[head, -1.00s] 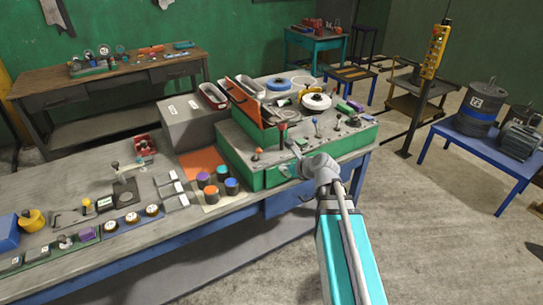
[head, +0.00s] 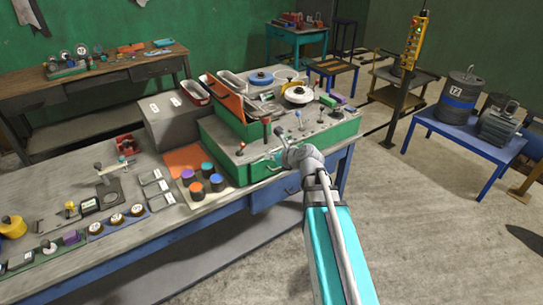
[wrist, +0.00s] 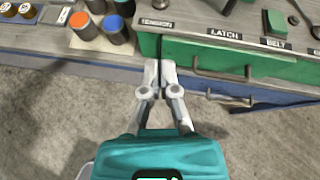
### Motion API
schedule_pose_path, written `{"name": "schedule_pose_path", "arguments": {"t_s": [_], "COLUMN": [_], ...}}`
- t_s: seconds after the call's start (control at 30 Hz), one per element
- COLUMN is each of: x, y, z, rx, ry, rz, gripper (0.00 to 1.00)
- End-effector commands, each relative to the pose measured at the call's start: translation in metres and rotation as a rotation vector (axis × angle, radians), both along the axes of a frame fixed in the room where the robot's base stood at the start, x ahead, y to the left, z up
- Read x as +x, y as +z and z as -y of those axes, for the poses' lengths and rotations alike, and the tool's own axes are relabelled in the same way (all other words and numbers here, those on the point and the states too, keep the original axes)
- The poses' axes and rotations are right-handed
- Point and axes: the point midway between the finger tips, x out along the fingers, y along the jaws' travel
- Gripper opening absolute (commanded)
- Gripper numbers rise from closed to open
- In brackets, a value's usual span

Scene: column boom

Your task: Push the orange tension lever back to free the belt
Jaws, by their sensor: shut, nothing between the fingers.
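The orange tension lever (head: 241,147) is a short stick with an orange knob at the front left of the green control box's top (head: 335,131). In the wrist view the lever is out of frame, but the TENSION plate (wrist: 156,23) shows on the box's front top edge. My gripper (head: 280,148) is shut and empty, in front of the box and right of the lever, apart from it. In the wrist view its closed fingertips (wrist: 159,66) overlap the green front panel, below and close to the TENSION plate. I cannot tell whether they touch the panel.
A red-topped lever (head: 266,122) and a blue-knobbed lever (head: 298,115) stand on the box. LATCH (wrist: 224,33) and BELT (wrist: 275,43) plates lie right of TENSION. Several capped cylinders (head: 196,189) stand left of the box.

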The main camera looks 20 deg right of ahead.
Motion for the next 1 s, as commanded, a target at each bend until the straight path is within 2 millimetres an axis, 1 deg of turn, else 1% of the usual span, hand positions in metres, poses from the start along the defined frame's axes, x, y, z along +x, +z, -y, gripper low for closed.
{"name": "schedule_pose_path", "arguments": {"t_s": [0.03, 0.3, 0.63, 0.7, 0.9, 1.0], "x": [0.006, 0.036, 0.071, 0.078, 0.094, 0.098], "y": [-0.005, -0.024, -0.045, -0.037, -0.031, -0.03], "z": [-0.002, -0.016, -0.034, -0.038, -0.047, -0.05], "rx": [0.0, -0.001, -0.001, -0.002, 0.0, -0.001], "ry": [0.001, 0.0, 0.0, 0.001, 0.0, 0.0], "rz": [0.0, 0.0, 0.0, 0.001, 0.0, 0.001], "gripper": [0.0, 0.0, 0.0, 0.0, 0.0, 0.0]}}
